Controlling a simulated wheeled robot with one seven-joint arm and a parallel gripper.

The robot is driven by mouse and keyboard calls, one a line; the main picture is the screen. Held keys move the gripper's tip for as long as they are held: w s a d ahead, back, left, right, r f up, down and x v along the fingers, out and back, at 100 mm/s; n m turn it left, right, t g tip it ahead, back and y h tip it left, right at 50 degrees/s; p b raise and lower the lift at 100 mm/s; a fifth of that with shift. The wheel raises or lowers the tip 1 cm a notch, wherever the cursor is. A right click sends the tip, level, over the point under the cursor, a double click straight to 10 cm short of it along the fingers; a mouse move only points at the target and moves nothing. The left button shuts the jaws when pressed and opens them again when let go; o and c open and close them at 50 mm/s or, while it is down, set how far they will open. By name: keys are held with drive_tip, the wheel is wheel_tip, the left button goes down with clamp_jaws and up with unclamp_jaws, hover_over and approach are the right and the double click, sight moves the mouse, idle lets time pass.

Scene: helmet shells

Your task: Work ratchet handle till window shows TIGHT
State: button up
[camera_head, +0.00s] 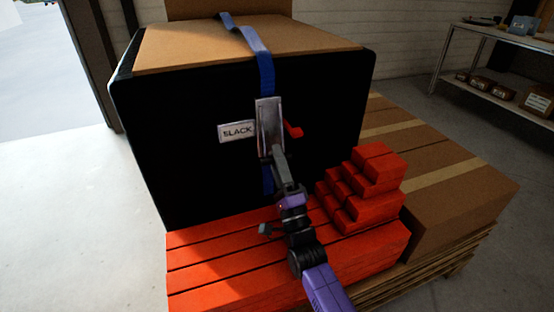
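A large black-sided box with a brown top (165,110) carries a blue strap (265,72) over its top and down its front. A metal ratchet plate (268,115) sits on the strap at mid-front. A red piece (294,130) juts out to its right. The window (237,132) left of the ratchet reads SLACK. My gripper (279,158) is at the lower end of the ratchet plate. Its fingertips are small and overlap the metal, so I cannot tell whether they are closed on it.
Red planks (215,262) lie below the box, with stepped red blocks (365,180) to the right of my arm. Cardboard boxes (450,180) sit on a wooden pallet (440,268) at right. A shelf (488,98) stands at the back right. The floor (85,210) at left is clear.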

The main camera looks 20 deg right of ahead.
idle(0.3)
drive_tip(key=s+p, duration=0.1)
drive_tip(key=s, duration=0.3)
drive_tip(key=s+f+p, duration=0.1)
drive_tip(key=s, duration=0.4)
drive_tip(key=s+p, duration=0.1)
drive_tip(key=s, duration=0.4)
drive_tip(key=shift+s+f, duration=0.25)
drive_tip(key=shift+f, duration=0.1)
drive_tip(key=shift+c, duration=0.3)
